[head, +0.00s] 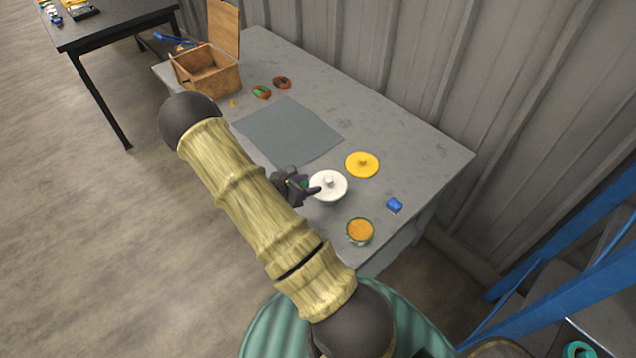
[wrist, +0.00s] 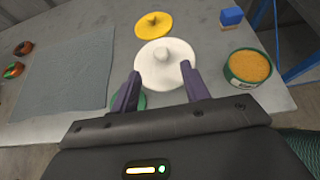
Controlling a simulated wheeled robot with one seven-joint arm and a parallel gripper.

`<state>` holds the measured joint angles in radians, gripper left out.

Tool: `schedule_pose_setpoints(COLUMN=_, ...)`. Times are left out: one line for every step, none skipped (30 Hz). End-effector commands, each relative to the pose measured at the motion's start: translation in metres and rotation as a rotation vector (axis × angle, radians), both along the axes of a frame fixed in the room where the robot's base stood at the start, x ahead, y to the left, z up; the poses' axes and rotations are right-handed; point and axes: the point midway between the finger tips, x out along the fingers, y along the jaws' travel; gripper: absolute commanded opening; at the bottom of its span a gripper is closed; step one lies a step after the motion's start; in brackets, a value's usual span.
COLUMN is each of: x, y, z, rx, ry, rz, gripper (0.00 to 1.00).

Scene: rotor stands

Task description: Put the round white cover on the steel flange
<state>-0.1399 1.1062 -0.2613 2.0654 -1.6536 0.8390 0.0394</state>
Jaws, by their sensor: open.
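The round white cover (head: 328,184) has a central knob and is near the front edge of the grey table. It also shows in the wrist view (wrist: 165,64), just ahead of my gripper. My gripper (wrist: 160,77) is open, with its two purple fingers either side of the cover's near part. The knob is beyond the fingertips, and nothing is held. In the head view my gripper (head: 311,186) is at the cover's left edge. A green patch (wrist: 127,100) shows beside the left finger, mostly hidden. I cannot make out the steel flange or what is under the cover.
A yellow knobbed cover (head: 362,164) lies behind the white one. A green tin with orange contents (head: 360,231) and a blue block (head: 394,205) are to the right. A grey mat (head: 287,132), two small reels (head: 271,87) and an open wooden box (head: 207,72) lie farther left.

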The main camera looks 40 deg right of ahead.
Motion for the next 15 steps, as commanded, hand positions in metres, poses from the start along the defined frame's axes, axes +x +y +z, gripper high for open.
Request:
schedule_pose_setpoints(x=0.000, y=0.010, z=0.004, rx=0.001, ry=-0.003, rz=0.003, gripper=0.46)
schedule_pose_setpoints(x=0.000, y=0.015, z=0.007, rx=0.001, ry=-0.002, rz=0.004, gripper=0.46)
schedule_pose_setpoints(x=-0.001, y=0.021, z=0.010, rx=0.001, ry=-0.002, rz=0.004, gripper=0.46)
schedule_pose_setpoints(x=-0.001, y=0.025, z=0.012, rx=0.000, ry=-0.002, rz=0.002, gripper=0.46)
schedule_pose_setpoints(x=-0.002, y=0.028, z=0.015, rx=0.000, ry=-0.002, rz=0.002, gripper=0.46)
schedule_pose_setpoints(x=-0.002, y=0.032, z=0.017, rx=-0.001, ry=-0.002, rz=0.003, gripper=0.46)
schedule_pose_setpoints(x=-0.002, y=0.034, z=0.018, rx=-0.001, ry=-0.001, rz=0.001, gripper=0.46)
schedule_pose_setpoints(x=-0.003, y=0.036, z=0.019, rx=-0.001, ry=-0.001, rz=0.000, gripper=0.46)
schedule_pose_setpoints(x=-0.003, y=0.038, z=0.020, rx=-0.001, ry=0.000, rz=0.000, gripper=0.46)
schedule_pose_setpoints(x=-0.003, y=0.038, z=0.021, rx=-0.001, ry=0.000, rz=0.000, gripper=0.46)
schedule_pose_setpoints(x=-0.003, y=0.039, z=0.021, rx=-0.001, ry=0.000, rz=0.000, gripper=0.46)
schedule_pose_setpoints(x=-0.003, y=0.039, z=0.022, rx=-0.001, ry=0.000, rz=0.000, gripper=0.46)
schedule_pose_setpoints(x=-0.003, y=0.039, z=0.022, rx=-0.001, ry=0.000, rz=-0.001, gripper=0.46)
schedule_pose_setpoints(x=-0.003, y=0.039, z=0.022, rx=-0.001, ry=0.000, rz=-0.001, gripper=0.46)
schedule_pose_setpoints(x=-0.003, y=0.039, z=0.022, rx=-0.001, ry=0.000, rz=-0.001, gripper=0.46)
